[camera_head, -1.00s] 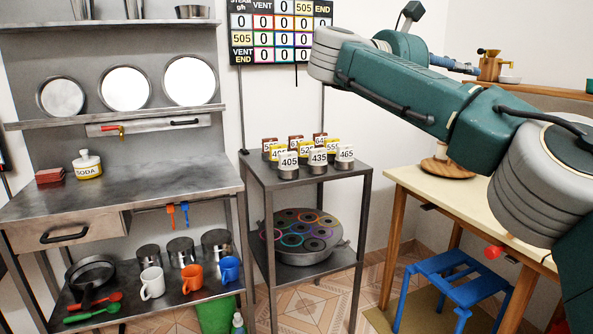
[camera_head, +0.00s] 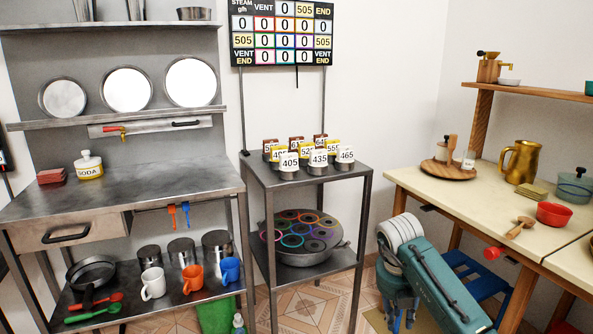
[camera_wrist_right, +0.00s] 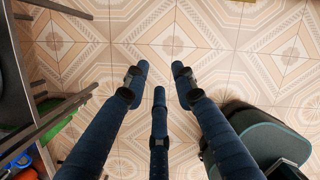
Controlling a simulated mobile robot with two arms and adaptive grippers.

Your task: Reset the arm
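My right arm (camera_head: 443,283) is folded low at the lower right of the head view, in front of the blue stool (camera_head: 470,278) and beside the wooden table. In the right wrist view my right gripper (camera_wrist_right: 160,78) points down at the tiled floor. Its three dark blue fingers are spread apart with nothing between them, so it is open and empty. My left gripper is in neither view.
A metal stand (camera_head: 358,180) with numbered cylinders (camera_head: 317,160) is in the middle. A metal bench (camera_head: 130,186) with mugs below is at the left. A wooden table (camera_head: 440,193) with a red bowl (camera_head: 554,214) is at the right. Tiled floor (camera_wrist_right: 215,30) lies below the gripper.

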